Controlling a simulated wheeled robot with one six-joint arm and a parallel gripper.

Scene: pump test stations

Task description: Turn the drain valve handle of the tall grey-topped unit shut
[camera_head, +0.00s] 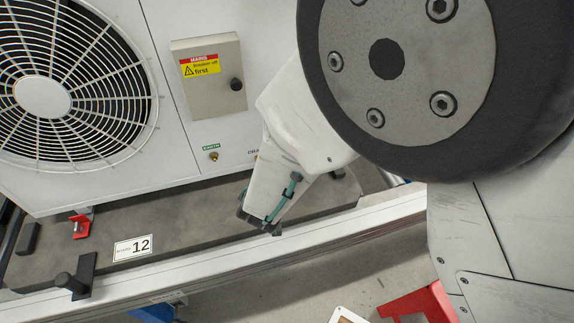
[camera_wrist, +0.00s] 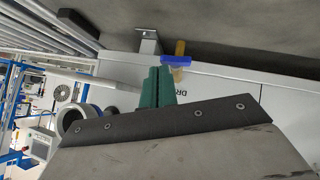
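In the wrist view, a blue valve handle (camera_wrist: 191,60) shows as a short bar beside a brass-coloured stub (camera_wrist: 180,47). It sits by a white panel (camera_wrist: 225,80) with lettering that starts "DR", the rest hidden. My gripper (camera_wrist: 158,70) has teal fingers side by side with no visible gap. Their tips are just beside the handle in the picture; I cannot tell whether they touch it. In the head view, my gripper (camera_head: 262,222) points down in front of a white unit's lower edge, and the valve is not visible there. No grey top is visible.
The white fan unit (camera_head: 185,125) carries a grey breaker box (camera_head: 208,75). A metal bracket (camera_wrist: 148,42) is left of the valve. A red part (camera_head: 420,303) is at lower right.

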